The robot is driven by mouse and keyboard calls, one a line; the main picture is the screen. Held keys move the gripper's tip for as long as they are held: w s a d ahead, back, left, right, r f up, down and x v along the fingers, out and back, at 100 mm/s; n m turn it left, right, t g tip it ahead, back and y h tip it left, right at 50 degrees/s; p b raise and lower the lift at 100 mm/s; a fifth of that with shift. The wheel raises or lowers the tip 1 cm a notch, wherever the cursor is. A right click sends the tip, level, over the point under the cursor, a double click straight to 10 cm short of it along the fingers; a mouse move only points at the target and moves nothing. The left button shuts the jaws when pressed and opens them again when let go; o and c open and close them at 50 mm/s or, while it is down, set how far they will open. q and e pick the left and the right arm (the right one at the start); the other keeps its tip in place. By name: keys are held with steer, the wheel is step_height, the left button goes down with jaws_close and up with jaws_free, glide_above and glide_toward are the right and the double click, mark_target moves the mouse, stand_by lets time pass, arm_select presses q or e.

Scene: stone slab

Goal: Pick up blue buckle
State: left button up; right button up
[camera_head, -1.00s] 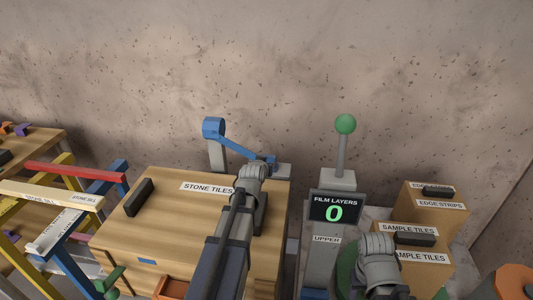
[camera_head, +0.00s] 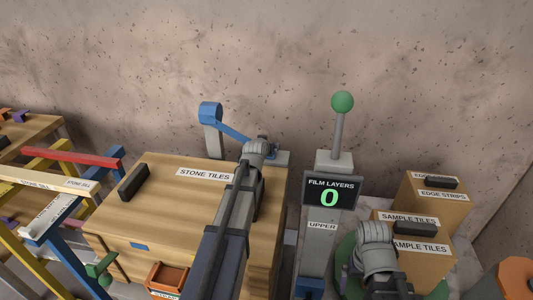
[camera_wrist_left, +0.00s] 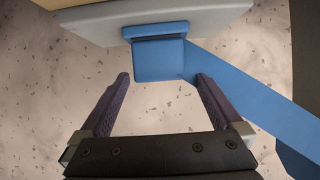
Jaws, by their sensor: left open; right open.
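The blue buckle (camera_wrist_left: 160,60) is a blue block in the left wrist view, with a blue strap (camera_wrist_left: 245,95) running off to the lower right. It lies ahead of and between the open fingers of my left gripper (camera_wrist_left: 160,85), with gaps on both sides; nothing is held. In the head view my left wrist covers most of the buckle end, and the blue strap (camera_head: 233,131) slopes down to it from a blue roll (camera_head: 210,112). My right gripper (camera_head: 374,238) is low at the right, before the sample tile boxes; its fingers are hard to make out.
A wooden stone tiles box (camera_head: 165,200) stands under my left arm. A grey post with a film layers display (camera_head: 331,192) and green-knobbed lever (camera_head: 342,103) stands to its right. Sample tile boxes (camera_head: 440,250) are at far right, coloured trestles (camera_head: 70,158) at left.

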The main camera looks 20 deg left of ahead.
arm_select(q)
steer(key=shift+w+f, duration=0.15)
steer(key=shift+w, duration=0.2)
steer(key=shift+c, duration=0.2)
steer(key=shift+w, duration=0.15)
steer(key=c, duration=1.3)
steer(key=shift+w+r+p, duration=0.2)
steer(key=shift+r+p, duration=0.1)
steer(key=shift+p, duration=0.1)
steer(key=shift+w+a+r+p, duration=0.2)
steer(key=shift+w+r+p, duration=0.25)
steer(key=shift+p, duration=0.55)
steer(key=shift+c, duration=0.7)
steer(key=r+p, duration=0.5)
steer(key=s+r+p, duration=0.1)
steer(key=r+p, duration=0.1)
steer(key=shift+r, duration=0.35)
